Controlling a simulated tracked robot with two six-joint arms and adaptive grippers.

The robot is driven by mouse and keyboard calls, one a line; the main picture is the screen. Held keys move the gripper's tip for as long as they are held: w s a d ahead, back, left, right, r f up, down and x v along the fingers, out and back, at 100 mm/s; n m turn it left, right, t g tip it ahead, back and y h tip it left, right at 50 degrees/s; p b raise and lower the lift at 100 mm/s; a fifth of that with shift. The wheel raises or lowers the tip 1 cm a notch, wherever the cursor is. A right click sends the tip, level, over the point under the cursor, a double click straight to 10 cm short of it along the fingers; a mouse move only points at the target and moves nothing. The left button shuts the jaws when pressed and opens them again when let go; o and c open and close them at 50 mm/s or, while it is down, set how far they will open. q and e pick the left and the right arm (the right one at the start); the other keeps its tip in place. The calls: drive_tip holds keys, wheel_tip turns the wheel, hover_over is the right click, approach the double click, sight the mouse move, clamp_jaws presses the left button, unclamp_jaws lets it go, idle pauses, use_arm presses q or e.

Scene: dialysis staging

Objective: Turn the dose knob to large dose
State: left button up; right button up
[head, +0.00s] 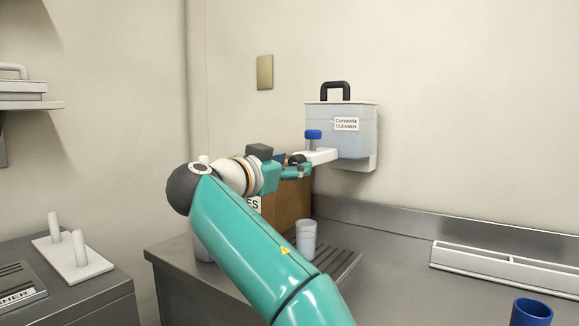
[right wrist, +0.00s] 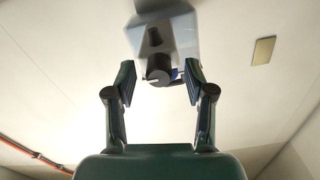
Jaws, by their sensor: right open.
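The cleaner dispenser (head: 345,128) hangs on the wall, a translucent pale-blue tank with a black handle and a label. A white arm (head: 318,155) juts from its lower front with a blue cap (head: 313,134) above it. In the right wrist view, a dark round knob (right wrist: 158,77) with a pale pointer mark shows under the dispenser (right wrist: 165,38). My right gripper (head: 297,171) is at the outer end of the white arm. In the right wrist view it is open (right wrist: 160,84), its fingers on either side of the knob with gaps showing. My left gripper is out of view.
A brown box (head: 288,208) stands below the dispenser, partly behind my right arm. A white trough (head: 505,268) and a blue cup (head: 531,312) are at right. The counter between is clear.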

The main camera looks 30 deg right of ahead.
drive_tip(key=v, duration=1.2)
drive_tip(key=shift+f, duration=0.1)
